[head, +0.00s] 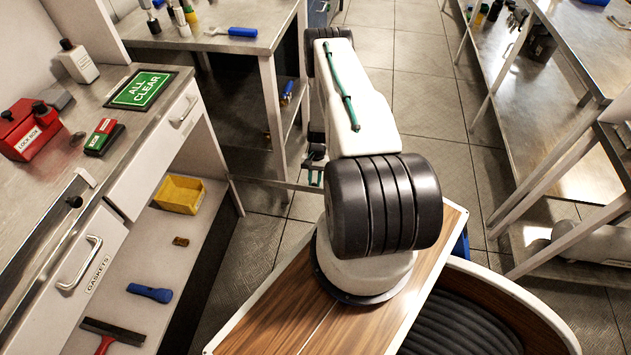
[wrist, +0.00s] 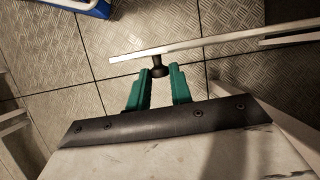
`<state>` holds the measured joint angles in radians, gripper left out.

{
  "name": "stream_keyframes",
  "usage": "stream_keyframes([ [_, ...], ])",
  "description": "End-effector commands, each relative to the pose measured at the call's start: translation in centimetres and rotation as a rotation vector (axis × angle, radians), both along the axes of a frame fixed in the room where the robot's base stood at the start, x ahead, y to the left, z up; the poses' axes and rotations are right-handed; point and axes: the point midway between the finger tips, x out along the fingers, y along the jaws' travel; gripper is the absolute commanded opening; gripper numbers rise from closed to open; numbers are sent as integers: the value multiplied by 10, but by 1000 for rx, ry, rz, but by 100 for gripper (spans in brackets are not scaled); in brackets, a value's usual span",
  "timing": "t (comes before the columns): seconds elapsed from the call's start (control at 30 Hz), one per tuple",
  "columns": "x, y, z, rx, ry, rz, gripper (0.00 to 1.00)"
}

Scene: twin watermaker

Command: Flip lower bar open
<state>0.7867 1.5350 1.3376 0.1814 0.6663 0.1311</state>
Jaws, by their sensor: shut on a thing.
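In the wrist view a pale flat bar (wrist: 222,43) runs from the middle left to the upper right, above the floor tiles. A dark round knob (wrist: 158,67) sticks out from it near its left end. My gripper (wrist: 158,76) has its green fingers on either side of the knob and is shut on it. In the head view my arm hides most of the gripper. A thin pale bar (head: 276,184) runs low beside the bench leg there; I cannot tell for certain that it is the same bar.
A steel bench (head: 200,32) with tools stands at the back left. A counter with drawers and an open shelf (head: 125,255) lines the left, with a yellow bin (head: 180,194) inside. Steel tables (head: 580,45) stand on the right. The tiled aisle (head: 440,100) between is clear.

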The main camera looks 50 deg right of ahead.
Motion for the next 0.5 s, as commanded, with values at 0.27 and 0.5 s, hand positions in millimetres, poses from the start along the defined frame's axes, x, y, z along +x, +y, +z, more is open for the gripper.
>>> stream_keyframes([
  [0.27, 9, -7, 3, -17, -17, -4, 42],
  [0.5, 6, -6, 3, -12, -12, -4, 42],
])
